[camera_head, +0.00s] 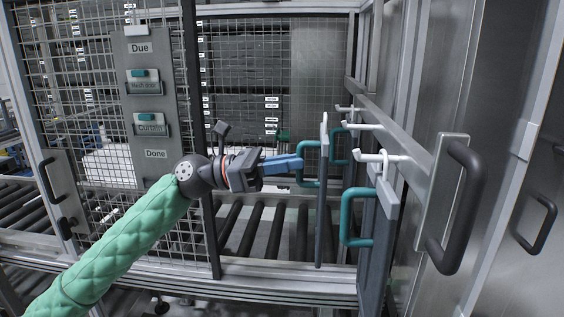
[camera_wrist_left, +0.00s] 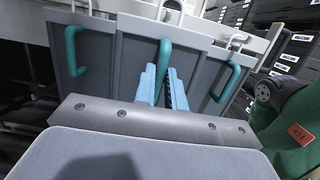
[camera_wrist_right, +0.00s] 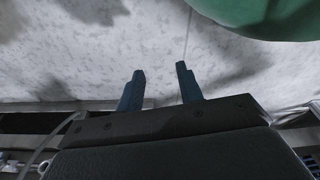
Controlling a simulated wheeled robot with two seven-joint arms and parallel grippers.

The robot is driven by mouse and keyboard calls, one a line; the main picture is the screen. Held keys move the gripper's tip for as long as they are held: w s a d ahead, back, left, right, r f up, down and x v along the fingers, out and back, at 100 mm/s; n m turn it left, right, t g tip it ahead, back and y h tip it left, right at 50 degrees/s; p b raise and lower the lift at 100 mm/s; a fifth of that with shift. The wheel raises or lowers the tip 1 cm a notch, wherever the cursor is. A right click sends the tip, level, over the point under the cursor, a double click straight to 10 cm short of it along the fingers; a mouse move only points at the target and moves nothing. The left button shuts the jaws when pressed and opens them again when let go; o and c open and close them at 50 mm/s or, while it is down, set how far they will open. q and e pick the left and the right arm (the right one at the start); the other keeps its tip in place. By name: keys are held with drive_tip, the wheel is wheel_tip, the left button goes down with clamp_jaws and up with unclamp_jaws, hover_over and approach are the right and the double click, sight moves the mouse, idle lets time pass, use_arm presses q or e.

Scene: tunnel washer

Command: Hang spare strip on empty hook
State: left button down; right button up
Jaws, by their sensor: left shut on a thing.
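My left gripper (camera_head: 298,163) is shut on the teal handle (camera_head: 309,180) of a grey strip (camera_head: 321,215), which hangs upright, seen nearly edge-on. The left wrist view shows the fingers (camera_wrist_left: 164,72) on either side of this handle. The middle white hook (camera_head: 370,127) looks empty, and its tip is slightly right of the held strip's top. A nearer strip (camera_head: 382,225) hangs on the front hook (camera_head: 388,158). Another strip with a teal handle (camera_head: 338,146) is farther back, partly hidden. My right gripper (camera_wrist_right: 160,72) is open and empty in the right wrist view.
A mesh guard (camera_head: 100,100) with Due and Done card pockets stands at left. Conveyor rollers (camera_head: 265,230) run behind the held strip. A metal door with a dark handle (camera_head: 458,205) is close on the right. Pale speckled floor lies below my right gripper.

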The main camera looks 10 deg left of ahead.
use_arm(q)
drive_tip(key=shift+d, duration=1.4)
drive_tip(key=shift+d+p, duration=0.35)
drive_tip(key=shift+d, duration=0.7)
drive_tip(key=shift+d+f+p, duration=0.1)
drive_tip(key=shift+d+p, duration=0.2)
drive_tip(key=shift+p, duration=0.15)
drive_tip(key=shift+d, duration=0.25)
use_arm(e)
drive_tip(key=s, duration=0.1)
drive_tip(key=s+d+f, duration=0.1)
drive_tip(key=s, duration=0.1)
drive_tip(key=shift+s+d+f, duration=0.25)
drive_tip(key=shift+s+d, duration=0.05)
use_arm(q)
drive_tip(key=shift+d+f+p, duration=0.2)
drive_tip(key=shift+p, duration=0.3)
drive_tip(key=shift+f, duration=0.1)
drive_tip(key=shift+d, duration=0.1)
use_arm(e)
drive_tip(key=s, duration=0.2)
drive_tip(key=shift+s+d+f+g, duration=0.1)
drive_tip(key=shift+s+f+g, duration=0.2)
drive_tip(key=shift+s, duration=0.05)
